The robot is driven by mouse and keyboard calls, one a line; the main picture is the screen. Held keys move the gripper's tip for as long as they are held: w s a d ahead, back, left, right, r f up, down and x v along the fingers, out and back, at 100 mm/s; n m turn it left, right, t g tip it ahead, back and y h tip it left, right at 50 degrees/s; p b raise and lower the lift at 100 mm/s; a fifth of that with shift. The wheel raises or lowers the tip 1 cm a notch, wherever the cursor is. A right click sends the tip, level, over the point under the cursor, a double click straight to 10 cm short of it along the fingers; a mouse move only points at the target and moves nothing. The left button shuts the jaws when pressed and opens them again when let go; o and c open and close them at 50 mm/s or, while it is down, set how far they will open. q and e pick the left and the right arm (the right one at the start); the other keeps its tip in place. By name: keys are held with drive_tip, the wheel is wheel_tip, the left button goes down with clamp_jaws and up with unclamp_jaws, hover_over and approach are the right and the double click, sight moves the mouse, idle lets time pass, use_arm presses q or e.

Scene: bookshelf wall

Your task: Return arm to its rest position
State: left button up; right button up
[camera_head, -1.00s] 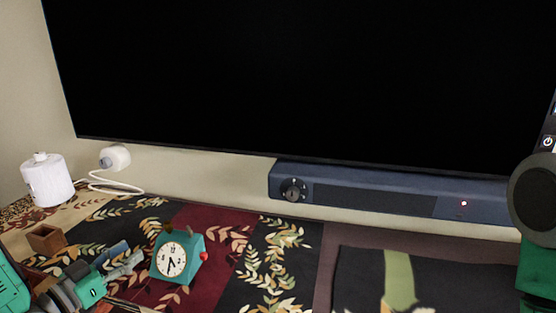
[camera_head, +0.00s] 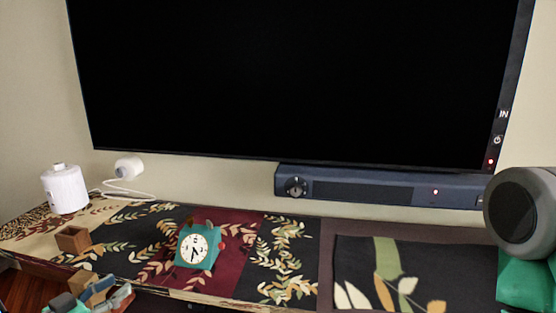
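My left gripper (camera_head: 108,292) is at the bottom left corner, low and in front of the shelf's front edge, with its lower part cut off by the frame. Grey and blue finger parts show beside tan, block-like pieces (camera_head: 82,282). I cannot tell whether these are held or whether the fingers are apart. My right arm (camera_head: 525,215) shows at the right edge as a round grey joint with a green link below it. My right gripper is out of view.
A teal clock (camera_head: 198,247), a small brown open box (camera_head: 73,239) and a white cylinder (camera_head: 65,189) stand on the patterned shelf top (camera_head: 285,262). Behind are a soundbar (camera_head: 375,190) and a large black screen (camera_head: 290,80). The shelf right of the clock is clear.

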use_arm(q)
drive_tip(key=s+d+f+n+g+y, duration=0.1)
drive_tip(key=s+d+f+g, duration=0.35)
drive_tip(key=f, duration=0.35)
drive_tip(key=s+d+f+n+g+y, duration=0.1)
drive_tip(key=s+d+f+g+y, duration=0.1)
drive_tip(key=s+d+f+g, duration=0.4)
drive_tip(key=s+f+g+y, duration=0.1)
drive_tip(key=s+f+g, duration=0.1)
drive_tip(key=s, duration=0.6)
drive_tip(key=s+f+g+y, duration=0.1)
drive_tip(key=s+f+g, duration=0.2)
drive_tip(key=s, duration=0.6)
drive_tip(key=shift+d+f+n+y, duration=0.3)
drive_tip(key=shift+d+f+n, duration=0.1)
drive_tip(key=shift+f, duration=0.05)
drive_tip(key=shift+s, duration=0.1)
